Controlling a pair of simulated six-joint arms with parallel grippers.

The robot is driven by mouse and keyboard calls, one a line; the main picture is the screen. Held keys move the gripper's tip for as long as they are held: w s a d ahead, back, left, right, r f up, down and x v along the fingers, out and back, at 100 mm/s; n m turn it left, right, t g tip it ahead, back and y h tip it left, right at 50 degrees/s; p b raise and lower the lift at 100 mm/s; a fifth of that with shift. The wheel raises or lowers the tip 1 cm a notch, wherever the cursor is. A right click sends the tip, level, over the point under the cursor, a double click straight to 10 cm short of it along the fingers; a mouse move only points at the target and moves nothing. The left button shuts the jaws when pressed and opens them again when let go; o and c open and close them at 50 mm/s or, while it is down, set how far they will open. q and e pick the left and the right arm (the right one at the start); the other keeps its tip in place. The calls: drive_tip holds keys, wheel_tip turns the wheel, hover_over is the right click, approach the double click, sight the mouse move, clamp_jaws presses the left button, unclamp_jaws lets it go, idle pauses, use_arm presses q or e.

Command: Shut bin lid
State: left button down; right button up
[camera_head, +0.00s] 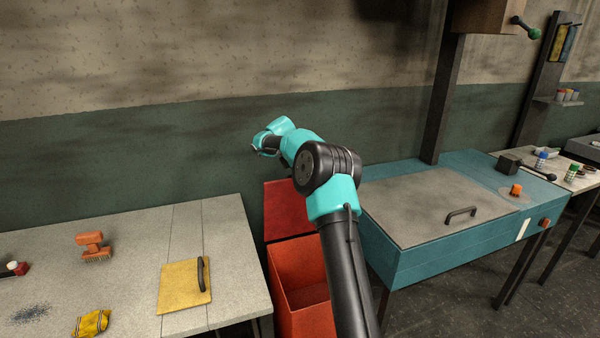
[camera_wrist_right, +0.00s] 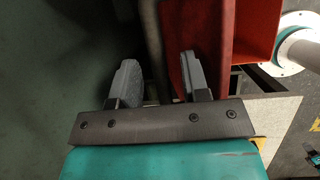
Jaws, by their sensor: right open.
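The red bin (camera_head: 300,285) stands open between the two benches, with its red lid (camera_head: 285,208) raised at the back near the wall. My right arm reaches up across the bin and covers part of the lid. Its gripper end is high, above and behind the lid, and the fingertips are hard to make out in the head view. In the right wrist view my right gripper (camera_wrist_right: 157,65) is open, with two grey fingers apart. Red bin or lid panels (camera_wrist_right: 240,35) show by the right finger; I cannot tell whether they touch. My left gripper is not in view.
The left grey bench (camera_head: 225,235) holds a yellow plate with a handle (camera_head: 185,285), an orange brush (camera_head: 93,246) and a yellow cloth (camera_head: 91,322). The teal bench (camera_head: 410,262) with a grey handled panel (camera_head: 430,205) stands right of the bin. A wall (camera_head: 150,155) is close behind.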

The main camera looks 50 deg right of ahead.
clamp_jaws()
idle(0.4)
